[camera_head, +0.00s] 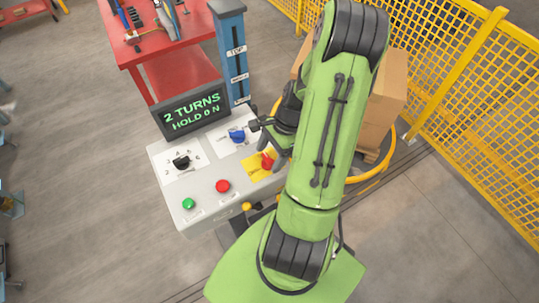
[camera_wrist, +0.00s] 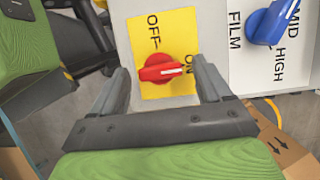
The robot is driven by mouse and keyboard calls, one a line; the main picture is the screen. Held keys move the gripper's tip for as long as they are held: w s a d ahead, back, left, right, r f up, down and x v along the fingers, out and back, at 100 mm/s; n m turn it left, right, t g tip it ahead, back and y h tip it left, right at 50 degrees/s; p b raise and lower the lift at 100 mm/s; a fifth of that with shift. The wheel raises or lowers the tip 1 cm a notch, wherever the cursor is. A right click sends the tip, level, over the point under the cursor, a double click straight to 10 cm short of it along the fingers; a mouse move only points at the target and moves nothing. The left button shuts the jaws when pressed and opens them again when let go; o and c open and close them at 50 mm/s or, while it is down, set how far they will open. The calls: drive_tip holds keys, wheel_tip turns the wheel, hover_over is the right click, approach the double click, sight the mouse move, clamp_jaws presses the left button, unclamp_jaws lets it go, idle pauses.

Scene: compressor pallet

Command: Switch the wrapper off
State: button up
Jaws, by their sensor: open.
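The red rotary switch (camera_wrist: 160,70) sits on a yellow plate (camera_wrist: 148,35) marked OFF and ON in the wrist view. The white mark on its handle points right, towards ON. In the head view the switch (camera_head: 267,161) is at the right of the grey control panel (camera_head: 205,205), beside my arm. My gripper (camera_wrist: 161,75) is open, with one finger on each side of the switch and a gap to it on both sides. Whether the fingertips reach down to the knob's height I cannot tell.
A blue FILM knob (camera_head: 237,136), a black selector (camera_head: 181,162), a green button (camera_head: 188,203) and a red button (camera_head: 222,186) share the panel. The display (camera_head: 193,110) reads "2 TURNS HOLD 0 N". A cardboard load (camera_head: 385,105) and yellow fence (camera_head: 465,80) stand right.

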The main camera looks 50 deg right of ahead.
drive_tip(key=shift+w+f, duration=0.1)
drive_tip(key=shift+f, duration=0.2)
drive_tip(key=shift+a, duration=0.1)
drive_tip(key=shift+c, duration=0.4)
drive_tip(key=shift+r, duration=0.1)
drive_tip(key=c, duration=1)
drive_tip(key=shift+o, duration=0.2)
